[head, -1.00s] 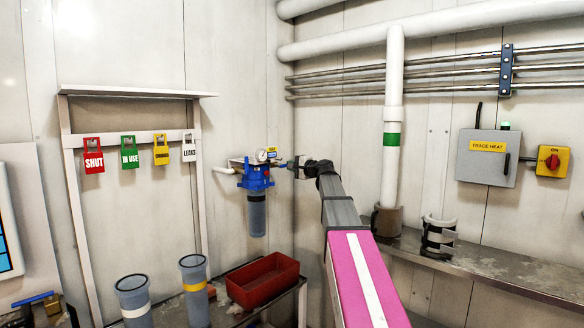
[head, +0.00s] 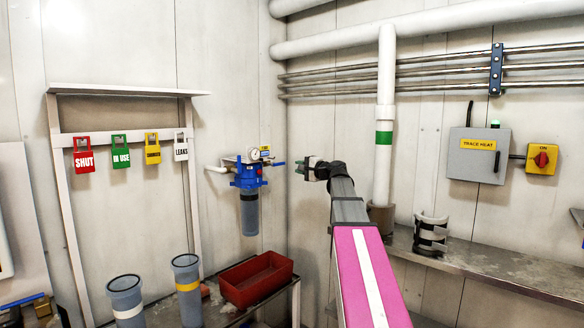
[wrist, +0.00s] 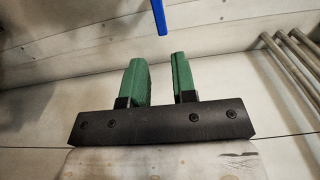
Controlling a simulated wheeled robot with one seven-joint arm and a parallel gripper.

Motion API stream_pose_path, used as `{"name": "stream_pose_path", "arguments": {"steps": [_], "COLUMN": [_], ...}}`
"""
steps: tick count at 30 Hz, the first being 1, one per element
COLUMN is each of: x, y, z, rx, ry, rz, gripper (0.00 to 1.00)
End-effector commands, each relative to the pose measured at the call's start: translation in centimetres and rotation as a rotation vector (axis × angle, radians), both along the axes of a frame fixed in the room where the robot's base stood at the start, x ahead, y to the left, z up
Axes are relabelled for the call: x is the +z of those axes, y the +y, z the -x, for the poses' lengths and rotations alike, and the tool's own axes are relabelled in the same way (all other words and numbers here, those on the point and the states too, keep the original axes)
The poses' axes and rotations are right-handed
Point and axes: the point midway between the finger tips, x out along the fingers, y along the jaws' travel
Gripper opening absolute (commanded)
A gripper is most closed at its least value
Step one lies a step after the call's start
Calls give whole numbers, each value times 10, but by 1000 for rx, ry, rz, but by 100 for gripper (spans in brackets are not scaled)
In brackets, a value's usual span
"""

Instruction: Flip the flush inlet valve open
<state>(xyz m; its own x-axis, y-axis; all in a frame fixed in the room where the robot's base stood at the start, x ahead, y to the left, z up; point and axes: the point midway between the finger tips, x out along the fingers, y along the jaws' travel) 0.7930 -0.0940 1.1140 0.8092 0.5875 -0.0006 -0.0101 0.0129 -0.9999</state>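A blue filter housing (head: 248,176) with a gauge on top and a grey bowl below is mounted on the back wall in the head view. A thin blue lever (head: 276,163) sticks out from its right side. I cannot read a label naming the flush inlet valve. My gripper (head: 299,168) is just right of the lever's end, apart from it. In the wrist view, my gripper's green fingers (wrist: 161,76) are open with an empty gap. A blue lever end (wrist: 160,17) shows beyond the fingertips, not between them.
Colored tags (head: 122,152) hang on a rack to the left. Below are a red bin (head: 257,282) and two grey canisters (head: 187,290). A white vertical pipe (head: 385,120) and a trace heat box (head: 478,155) are to the right. Steel pipes (wrist: 290,65) show in the wrist view.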

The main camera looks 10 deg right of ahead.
Motion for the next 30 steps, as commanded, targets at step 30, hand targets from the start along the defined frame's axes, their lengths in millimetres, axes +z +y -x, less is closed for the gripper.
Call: {"name": "stream_pose_path", "arguments": {"steps": [30], "x": [-183], "y": [49], "z": [52], "rx": [99], "ry": [209], "rz": [368], "gripper": [26]}}
